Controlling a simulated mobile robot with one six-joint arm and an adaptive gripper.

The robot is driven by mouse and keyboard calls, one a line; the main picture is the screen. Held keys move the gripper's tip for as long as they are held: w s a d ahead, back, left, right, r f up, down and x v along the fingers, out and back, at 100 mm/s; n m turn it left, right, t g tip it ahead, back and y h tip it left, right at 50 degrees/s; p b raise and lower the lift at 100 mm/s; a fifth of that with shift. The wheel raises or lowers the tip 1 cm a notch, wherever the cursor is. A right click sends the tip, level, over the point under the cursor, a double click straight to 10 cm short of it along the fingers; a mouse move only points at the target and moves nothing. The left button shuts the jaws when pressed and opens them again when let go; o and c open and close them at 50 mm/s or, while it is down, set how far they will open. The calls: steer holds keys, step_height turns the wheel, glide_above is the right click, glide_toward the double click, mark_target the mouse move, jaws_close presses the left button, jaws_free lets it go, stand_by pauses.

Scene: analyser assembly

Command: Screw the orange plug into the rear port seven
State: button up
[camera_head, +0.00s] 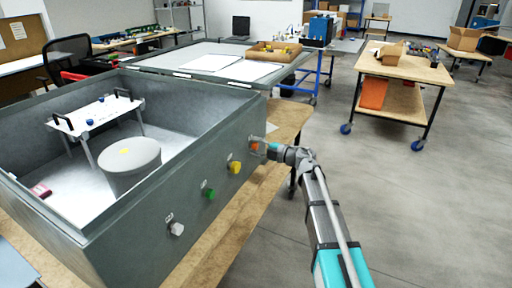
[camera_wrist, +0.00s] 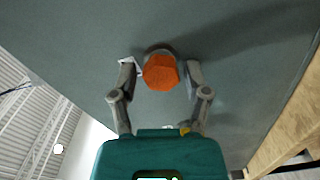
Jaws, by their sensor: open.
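The orange plug (camera_wrist: 161,72) has a faceted head and sits at a port on the grey case wall, with a dark round collar behind it. In the head view the orange plug (camera_head: 254,147) shows at the far end of the side wall, partly covered by my gripper. My gripper (camera_wrist: 160,82) has its two fingers apart, one on each side of the plug head. A gap shows on both sides, so the fingers do not visibly press on it. In the head view my gripper (camera_head: 262,148) reaches the wall from the right. How deep the plug sits is hidden.
The grey case (camera_head: 140,230) stands on a wooden table (camera_head: 283,128). Along the same wall are a yellow plug (camera_head: 235,167), a green plug (camera_head: 209,193) and a white plug (camera_head: 177,229). The floor to the right is clear up to a wheeled cart (camera_head: 405,68).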

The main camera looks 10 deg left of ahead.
steer(key=shift+n, duration=1.6)
jaws_close()
steer(key=shift+w+b, duration=0.1)
steer(key=shift+b, duration=0.25)
steer(key=shift+m, duration=0.4)
steer(key=m, duration=0.5)
steer(key=shift+w, duration=0.1)
steer(key=m, duration=0.6)
steer(key=shift+r+m+t+p, duration=0.15)
steer(key=shift+m+t+p, duration=0.15)
steer(key=shift+m+p, duration=0.1)
